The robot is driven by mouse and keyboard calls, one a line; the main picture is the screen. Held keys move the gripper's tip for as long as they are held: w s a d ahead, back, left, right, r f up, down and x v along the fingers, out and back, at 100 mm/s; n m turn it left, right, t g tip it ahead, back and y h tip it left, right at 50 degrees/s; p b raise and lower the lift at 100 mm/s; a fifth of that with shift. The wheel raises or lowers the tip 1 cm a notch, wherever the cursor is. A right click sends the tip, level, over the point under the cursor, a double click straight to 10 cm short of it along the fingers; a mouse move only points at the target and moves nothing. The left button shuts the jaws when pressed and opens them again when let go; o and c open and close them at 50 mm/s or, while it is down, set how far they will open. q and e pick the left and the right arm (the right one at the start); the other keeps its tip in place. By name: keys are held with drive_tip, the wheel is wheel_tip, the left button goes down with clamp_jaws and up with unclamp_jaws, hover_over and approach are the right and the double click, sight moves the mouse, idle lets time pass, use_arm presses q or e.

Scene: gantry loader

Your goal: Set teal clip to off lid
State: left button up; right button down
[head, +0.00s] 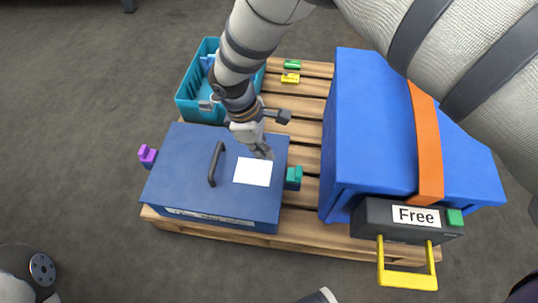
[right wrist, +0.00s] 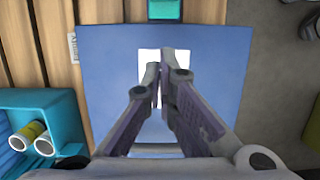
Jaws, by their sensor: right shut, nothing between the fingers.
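The teal clip (head: 294,178) sticks up at the right edge of the blue box's lid (head: 190,160). It also shows in the right wrist view (right wrist: 165,9) at the lid's top edge; I cannot tell whether it overlaps the lid. A purple clip (head: 147,156) is at the lid's left edge. The lid has a black handle (head: 216,165) and a white label (head: 252,172). My right gripper (head: 264,153) is shut and empty over the lid, at the label's upper edge and left of the teal clip. My left gripper is not in view.
The box stands on a wooden pallet (head: 305,107). A teal crate (head: 190,105) is behind it. A large blue block (head: 370,110) with an orange strap (head: 426,140) stands to the right. Before it is a dark unit marked Free (head: 372,218) with a yellow handle (head: 408,280).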

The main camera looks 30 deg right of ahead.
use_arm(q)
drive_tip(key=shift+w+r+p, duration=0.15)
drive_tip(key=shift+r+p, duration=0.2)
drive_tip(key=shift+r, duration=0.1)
use_arm(e)
drive_tip(key=v, duration=0.4)
